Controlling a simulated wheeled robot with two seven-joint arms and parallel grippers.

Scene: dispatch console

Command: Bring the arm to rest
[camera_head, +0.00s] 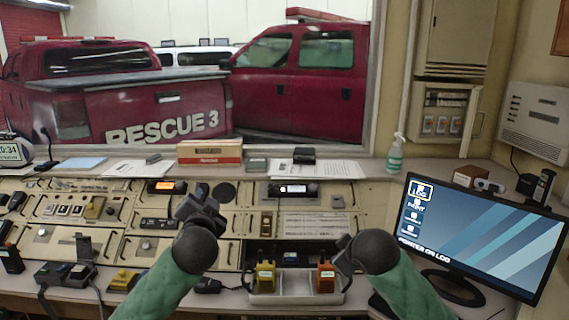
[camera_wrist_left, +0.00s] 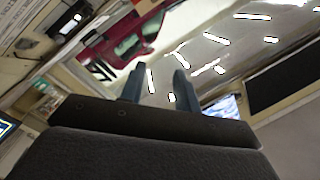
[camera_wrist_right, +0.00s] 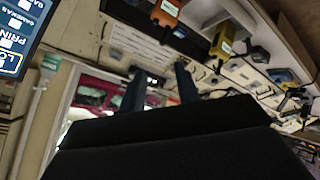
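My left gripper (camera_head: 200,203) is over the console's middle, left of centre. In the left wrist view its two fingers (camera_wrist_left: 156,82) stand apart with nothing between them. My right gripper (camera_head: 346,257) is above the console's front, just right of the charger tray, partly hidden by its dark wrist. In the right wrist view its fingers (camera_wrist_right: 160,84) are apart and empty. Both arms, in green sleeves, reach in from the bottom of the head view.
A yellow radio (camera_head: 265,276) and an orange radio (camera_head: 326,277) stand in a charger tray (camera_head: 296,298) between the arms. A monitor (camera_head: 482,236) stands right. A spray bottle (camera_head: 395,154) and a cardboard box (camera_head: 210,152) are on the back ledge, below the window.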

